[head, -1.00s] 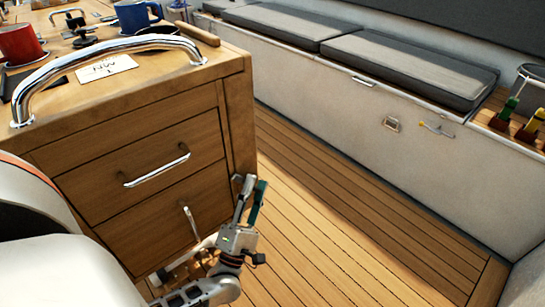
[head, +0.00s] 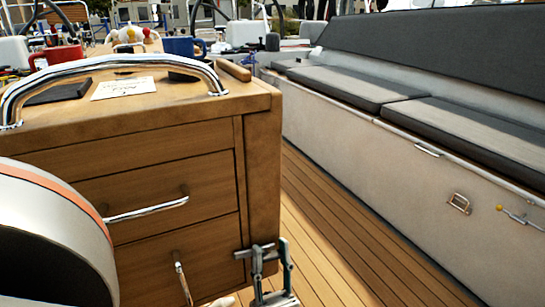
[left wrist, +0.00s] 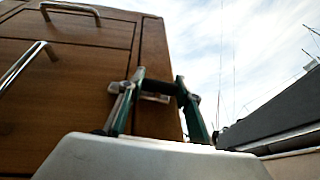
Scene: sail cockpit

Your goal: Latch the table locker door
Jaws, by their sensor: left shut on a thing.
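The wooden table locker (head: 140,165) stands at the left in the head view. Its lower door (head: 150,268) has an upright chrome handle (head: 181,278) and looks flush with the front. A small metal latch (head: 242,253) sits at the door's right edge by the corner post. My left gripper (head: 269,247) is at this latch, its two fingers on either side of the latch's outer end. In the left wrist view, the fingers (left wrist: 160,78) are shut on the latch (left wrist: 155,97), still somewhat apart. The latch's exact angle is partly hidden by the fingers. My right gripper is not in view.
A drawer with a horizontal chrome handle (head: 147,210) is above the door. A chrome grab rail (head: 120,63) and mugs are on the tabletop. A cushioned bench (head: 345,85) runs along the right. The plank floor (head: 330,240) between is clear.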

